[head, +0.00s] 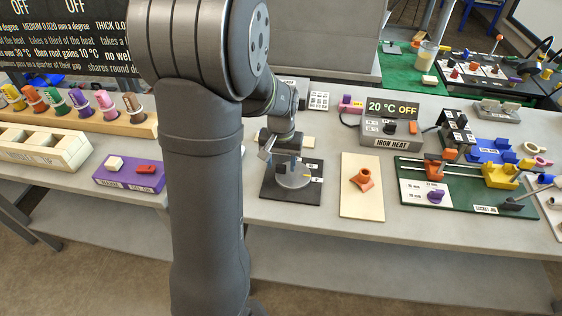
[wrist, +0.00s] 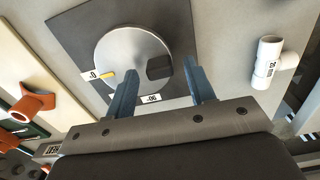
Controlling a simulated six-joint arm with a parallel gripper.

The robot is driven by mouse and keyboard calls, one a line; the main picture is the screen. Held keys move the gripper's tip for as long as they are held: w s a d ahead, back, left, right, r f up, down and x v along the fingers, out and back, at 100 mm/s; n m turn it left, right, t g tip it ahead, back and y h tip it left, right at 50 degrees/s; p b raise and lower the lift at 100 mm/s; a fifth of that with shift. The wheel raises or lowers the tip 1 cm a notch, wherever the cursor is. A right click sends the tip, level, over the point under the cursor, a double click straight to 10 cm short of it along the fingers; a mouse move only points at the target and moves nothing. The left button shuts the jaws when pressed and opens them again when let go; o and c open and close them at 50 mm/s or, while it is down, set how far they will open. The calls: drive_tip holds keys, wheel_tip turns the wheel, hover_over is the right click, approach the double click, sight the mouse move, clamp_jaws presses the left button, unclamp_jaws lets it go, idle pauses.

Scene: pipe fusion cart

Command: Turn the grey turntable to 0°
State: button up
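The grey turntable (wrist: 122,48) is a round disc on a black square plate (wrist: 76,32). A dark block (wrist: 159,67) stands on the disc near its rim. A yellow-orange pointer (wrist: 104,77) at the rim lies next to the 0 label (wrist: 90,74); a 90 label (wrist: 152,98) is on the plate nearer me. My gripper (wrist: 161,66) is open, its two blue-grey fingers apart with the dark block between them and a gap on each side. In the head view the turntable (head: 293,180) is partly hidden under my gripper.
In the head view, a cream board with an orange fitting (head: 363,179) lies right of the plate, then a green jig base (head: 457,208). The iron heater (head: 392,136) stands behind. A white pipe fitting (wrist: 268,62) is at the right of the wrist view.

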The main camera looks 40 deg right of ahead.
drive_tip(key=shift+r, duration=0.1)
wheel_tip(320, 180, up, 17)
drive_tip(key=shift+r, duration=0.15)
idle(0.4)
idle(0.5)
wheel_tip(320, 180, down, 18)
drive_tip(key=shift+r, duration=0.25)
idle(0.5)
